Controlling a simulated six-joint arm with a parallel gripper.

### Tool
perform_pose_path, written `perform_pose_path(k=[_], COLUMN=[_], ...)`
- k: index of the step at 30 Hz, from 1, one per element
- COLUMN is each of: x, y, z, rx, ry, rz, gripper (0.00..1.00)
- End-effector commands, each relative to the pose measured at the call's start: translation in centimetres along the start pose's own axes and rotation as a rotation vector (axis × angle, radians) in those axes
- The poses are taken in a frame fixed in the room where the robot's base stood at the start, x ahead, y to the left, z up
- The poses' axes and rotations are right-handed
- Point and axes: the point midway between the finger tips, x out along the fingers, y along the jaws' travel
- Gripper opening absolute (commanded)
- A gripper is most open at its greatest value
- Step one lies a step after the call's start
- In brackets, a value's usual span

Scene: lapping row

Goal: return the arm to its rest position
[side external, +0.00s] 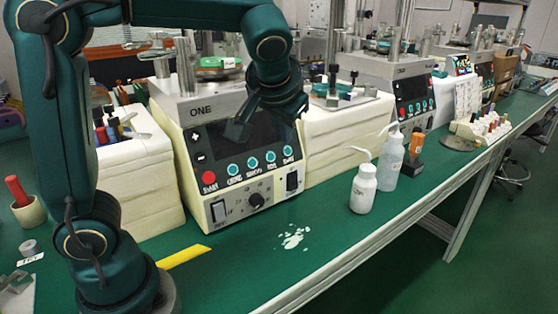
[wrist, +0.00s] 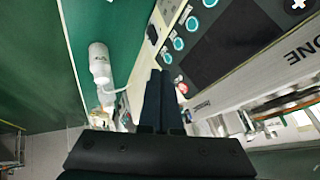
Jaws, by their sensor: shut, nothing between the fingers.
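My gripper (side external: 237,131) hangs in front of the dark panel of the lapping machine marked ONE (side external: 205,195), above the green bench. In the wrist view its two dark fingers (wrist: 161,74) lie side by side, shut, with nothing between them. The machine's panel and blue buttons show beyond the fingers in the wrist view (wrist: 215,45). I cannot tell from the side view how far the fingers are from the panel. No marker for a rest position shows.
White bottles (side external: 363,188) stand on the bench (side external: 330,235) right of the machine; one also shows in the wrist view (wrist: 99,65). A white spill (side external: 293,238) and yellow strip (side external: 184,256) lie in front. Cream boxes (side external: 135,170) flank the machine. A red-handled tool (side external: 17,190) stands left.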

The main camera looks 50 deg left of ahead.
Motion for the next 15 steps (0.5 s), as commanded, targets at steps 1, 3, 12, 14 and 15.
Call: perform_pose_path(k=[1,3,12,14,15], x=[-1.0,-2.0,-4.9,-5.2,-5.3], y=[-0.9,-1.6,-1.0,-0.3,0.2], z=[1.0,2.6,11.0,12.6,13.6], rx=[-0.024,-0.037,-0.027,-0.014,-0.002], ry=[0.000,-0.009,-0.033,-0.034,-0.035], rz=[0.024,0.065,0.284,0.329,0.358], gripper=[0.00,0.00,0.00,0.00,0.00])
